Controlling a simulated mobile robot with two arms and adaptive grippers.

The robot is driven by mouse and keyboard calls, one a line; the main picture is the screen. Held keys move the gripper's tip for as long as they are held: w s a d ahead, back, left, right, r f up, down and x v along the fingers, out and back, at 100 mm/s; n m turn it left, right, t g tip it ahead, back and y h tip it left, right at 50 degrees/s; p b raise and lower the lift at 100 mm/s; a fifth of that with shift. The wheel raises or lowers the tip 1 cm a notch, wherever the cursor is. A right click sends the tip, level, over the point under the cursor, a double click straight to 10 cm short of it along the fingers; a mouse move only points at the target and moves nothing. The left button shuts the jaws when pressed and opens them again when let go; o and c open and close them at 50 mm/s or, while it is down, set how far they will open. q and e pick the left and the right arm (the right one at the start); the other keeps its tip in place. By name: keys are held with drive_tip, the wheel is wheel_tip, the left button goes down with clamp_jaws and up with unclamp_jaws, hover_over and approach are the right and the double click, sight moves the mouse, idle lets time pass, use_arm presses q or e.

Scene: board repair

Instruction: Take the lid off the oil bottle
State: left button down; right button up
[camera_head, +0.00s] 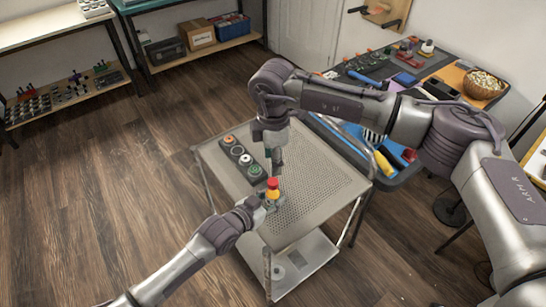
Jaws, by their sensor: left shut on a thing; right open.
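The oil bottle (271,195) is small, with a yellow body. It stands upright over the perforated cart top, near the cart's left front part. Its red lid (272,183) is on top of it. My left gripper (268,203) comes in from the lower left and is shut on the bottle's body, hiding its lower part. My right gripper (277,164) points down just above the lid. It is open, and I see nothing held in it. Its fingertips are too small to tell whether they touch the lid.
The metal cart (318,190) carries a dark strip with several round parts (244,158) at its left. A workbench (408,172) with tools and a wicker bowl (482,85) stands behind at right. Shelves stand at upper left. The wooden floor at left is clear.

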sight(273, 181)
drive_tip(key=shift+f, duration=4)
drive_tip(key=shift+c, duration=0.2)
